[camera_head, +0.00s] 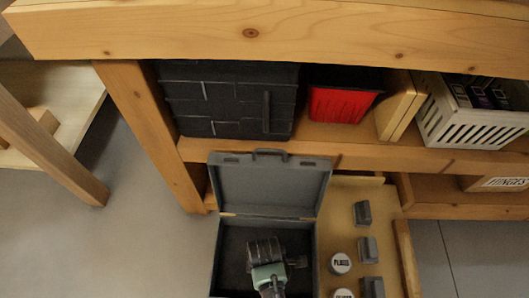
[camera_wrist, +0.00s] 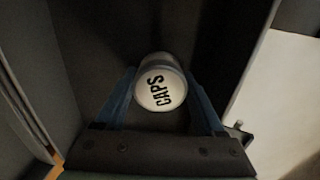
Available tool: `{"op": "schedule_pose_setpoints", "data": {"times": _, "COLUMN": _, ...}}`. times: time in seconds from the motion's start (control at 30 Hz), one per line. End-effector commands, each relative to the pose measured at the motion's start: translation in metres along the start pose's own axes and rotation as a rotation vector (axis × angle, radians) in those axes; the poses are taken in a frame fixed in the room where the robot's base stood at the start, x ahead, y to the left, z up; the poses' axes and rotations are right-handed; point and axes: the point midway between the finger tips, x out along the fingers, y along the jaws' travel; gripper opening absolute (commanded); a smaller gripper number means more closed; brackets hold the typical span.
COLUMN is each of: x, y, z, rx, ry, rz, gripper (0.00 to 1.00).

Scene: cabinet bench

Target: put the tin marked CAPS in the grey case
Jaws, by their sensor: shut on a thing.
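The tin marked CAPS (camera_wrist: 161,90) is between the fingers of my gripper (camera_wrist: 160,100), its white lettered lid facing the wrist camera. My gripper is shut on it. In the head view my gripper (camera_head: 272,284) is over the inside of the open grey case (camera_head: 232,252), and my wrist hides the tin there. The case's lid (camera_head: 268,185) stands up at the back with a handle on top. Dark case walls surround the tin in the wrist view. I cannot tell whether the tin touches the case floor.
Right of the case, an open drawer (camera_head: 330,195) holds white-lidded tins (camera_head: 340,263) and grey blocks (camera_head: 362,213). Above are a red bin (camera_head: 340,103), a white slatted crate (camera_head: 470,122) and a black box (camera_head: 225,100) on the shelf. Grey floor lies clear at left.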

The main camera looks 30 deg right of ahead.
Motion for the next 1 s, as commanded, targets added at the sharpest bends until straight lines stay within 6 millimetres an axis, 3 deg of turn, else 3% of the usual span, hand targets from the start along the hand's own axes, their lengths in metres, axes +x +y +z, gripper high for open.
{"op": "schedule_pose_setpoints", "data": {"times": 0.43, "x": 0.003, "y": 0.0, "z": 0.0, "rx": 0.0, "ry": 0.0, "rz": 0.001, "gripper": 0.1}}
{"op": "schedule_pose_setpoints", "data": {"times": 0.47, "x": 0.003, "y": 0.0, "z": 0.0, "rx": 0.0, "ry": 0.0, "rz": 0.001, "gripper": 0.73}}
{"op": "schedule_pose_setpoints", "data": {"times": 0.6, "x": 0.003, "y": 0.0, "z": 0.0, "rx": 0.0, "ry": 0.0, "rz": 0.001, "gripper": 0.98}}
{"op": "schedule_pose_setpoints", "data": {"times": 0.87, "x": 0.002, "y": 0.0, "z": 0.0, "rx": 0.0, "ry": 0.0, "rz": 0.0, "gripper": 1.0}}
{"op": "schedule_pose_setpoints", "data": {"times": 1.0, "x": -0.009, "y": 0.0, "z": 0.0, "rx": 0.0, "ry": 0.0, "rz": 0.001, "gripper": 1.0}}
